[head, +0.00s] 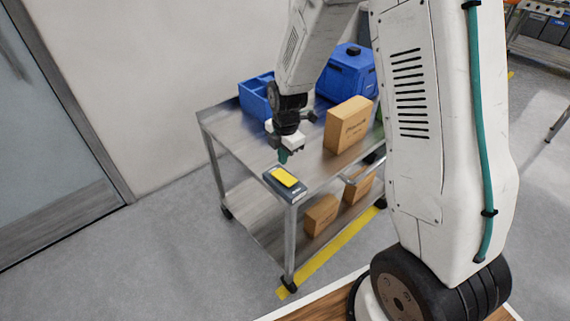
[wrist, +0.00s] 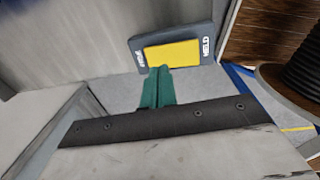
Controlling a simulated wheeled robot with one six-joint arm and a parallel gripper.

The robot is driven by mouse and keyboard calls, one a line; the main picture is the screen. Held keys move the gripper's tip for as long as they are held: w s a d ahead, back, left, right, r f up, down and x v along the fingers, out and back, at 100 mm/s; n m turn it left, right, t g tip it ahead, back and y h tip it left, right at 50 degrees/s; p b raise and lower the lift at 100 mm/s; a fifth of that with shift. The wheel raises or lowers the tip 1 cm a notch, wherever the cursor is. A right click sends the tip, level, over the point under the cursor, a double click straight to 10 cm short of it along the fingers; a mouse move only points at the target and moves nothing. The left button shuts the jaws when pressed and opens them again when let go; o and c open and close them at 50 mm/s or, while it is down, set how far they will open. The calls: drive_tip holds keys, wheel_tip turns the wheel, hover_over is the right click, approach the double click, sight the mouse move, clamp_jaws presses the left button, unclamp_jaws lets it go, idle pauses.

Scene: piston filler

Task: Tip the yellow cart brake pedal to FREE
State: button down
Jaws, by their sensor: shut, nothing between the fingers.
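The yellow brake pedal (head: 284,177) sits on a dark grey base (head: 296,190) at the near corner of the steel cart (head: 232,128). In the wrist view the yellow pedal (wrist: 172,55) lies in its dark base (wrist: 136,45). My gripper (head: 283,157) points down just behind the pedal. In the wrist view its green fingers (wrist: 158,72) are shut and empty, with their tips at the pedal's edge. I cannot tell whether they touch it.
More boxes (head: 321,214) are on the lower shelf. A wall is behind the cart. Floor left of the cart is clear.

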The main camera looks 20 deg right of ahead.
sight(285, 178)
wheel_tip(285, 178, up, 10)
drive_tip(key=w, duration=0.1)
drive_tip(key=shift+a, duration=0.15)
idle(0.5)
drive_tip(key=s+r+m, duration=0.5)
drive_tip(key=s+m, duration=0.2)
drive_tip(key=s, duration=0.3)
drive_tip(key=s+r+m, duration=0.5)
drive_tip(key=s+m, duration=0.2)
drive_tip(key=s, duration=0.3)
drive_tip(key=s+r+m, duration=0.5)
drive_tip(key=s+m, duration=0.2)
drive_tip(key=s, duration=0.3)
drive_tip(key=shift+s+d+r, duration=0.2)
drive_tip(key=shift+d+r, duration=0.15)
drive_tip(key=shift+d, duration=0.1)
